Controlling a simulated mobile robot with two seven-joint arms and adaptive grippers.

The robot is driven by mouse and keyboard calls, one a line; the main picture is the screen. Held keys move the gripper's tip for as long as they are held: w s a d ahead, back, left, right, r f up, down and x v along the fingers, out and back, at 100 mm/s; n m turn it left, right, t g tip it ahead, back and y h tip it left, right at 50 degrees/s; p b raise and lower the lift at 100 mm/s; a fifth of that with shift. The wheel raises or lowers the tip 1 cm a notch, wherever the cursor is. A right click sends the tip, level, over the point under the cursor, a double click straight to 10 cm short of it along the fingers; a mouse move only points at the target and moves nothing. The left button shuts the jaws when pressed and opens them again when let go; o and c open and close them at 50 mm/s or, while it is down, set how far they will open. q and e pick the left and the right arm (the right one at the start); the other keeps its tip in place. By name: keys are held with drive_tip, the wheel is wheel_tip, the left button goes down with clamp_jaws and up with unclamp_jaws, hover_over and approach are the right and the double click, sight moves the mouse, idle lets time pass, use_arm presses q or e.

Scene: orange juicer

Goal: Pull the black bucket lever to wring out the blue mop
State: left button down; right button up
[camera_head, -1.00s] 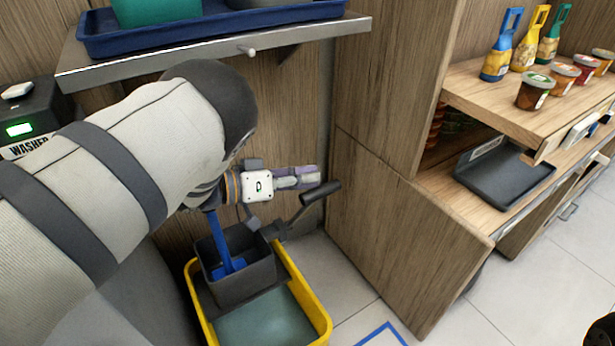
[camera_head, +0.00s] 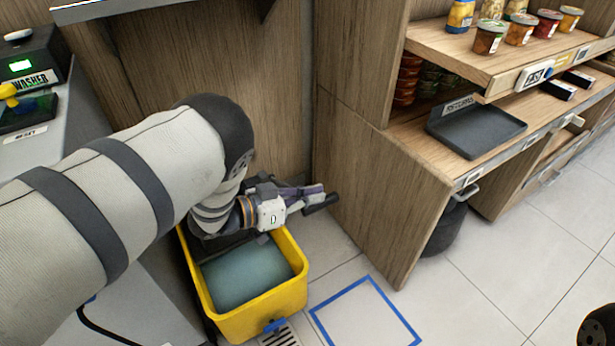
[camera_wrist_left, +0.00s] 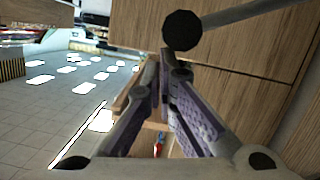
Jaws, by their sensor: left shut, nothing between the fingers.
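My left gripper (camera_head: 320,190) is shut and empty. It is beside the black handle of the bucket lever (camera_head: 322,205), which shows just below and past the fingertips. In the left wrist view the closed fingers (camera_wrist_left: 167,62) point forward, and the round black end of the lever handle (camera_wrist_left: 182,31) is just beyond the tips, with its grey rod running right. I cannot tell whether they touch. The yellow bucket (camera_head: 258,305) stands on the floor below the gripper. My left arm hides most of the dark wringer and the blue mop. My right gripper is not in view.
A wooden cabinet panel (camera_head: 385,200) stands close right of the lever. A blue floor square (camera_head: 363,313) lies in front of it. Shelves with jars and a black tray (camera_head: 476,128) are at upper right. A washer unit (camera_head: 28,68) is at upper left.

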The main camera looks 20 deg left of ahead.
use_arm(q)
drive_tip(key=shift+s+d+f, duration=0.2)
drive_tip(key=shift+d+f, duration=0.05)
drive_tip(key=shift+f, duration=0.3)
drive_tip(key=shift+s+d+f, duration=0.15)
drive_tip(key=shift+d+f, duration=0.05)
drive_tip(key=shift+f, duration=0.3)
drive_tip(key=shift+s+d+f, duration=0.3)
drive_tip(key=shift+s+f, duration=0.2)
drive_tip(key=shift+f, duration=0.1)
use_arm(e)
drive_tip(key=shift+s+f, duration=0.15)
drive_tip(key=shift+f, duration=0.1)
use_arm(q)
drive_tip(key=shift+d, duration=0.1)
drive_tip(key=s+a+r+p, duration=0.4)
drive_tip(key=s+a+r, duration=0.1)
drive_tip(key=s+r, duration=0.1)
drive_tip(key=shift+s+a+r, duration=0.2)
drive_tip(key=shift+s+a, duration=0.15)
drive_tip(key=shift+s, duration=0.4)
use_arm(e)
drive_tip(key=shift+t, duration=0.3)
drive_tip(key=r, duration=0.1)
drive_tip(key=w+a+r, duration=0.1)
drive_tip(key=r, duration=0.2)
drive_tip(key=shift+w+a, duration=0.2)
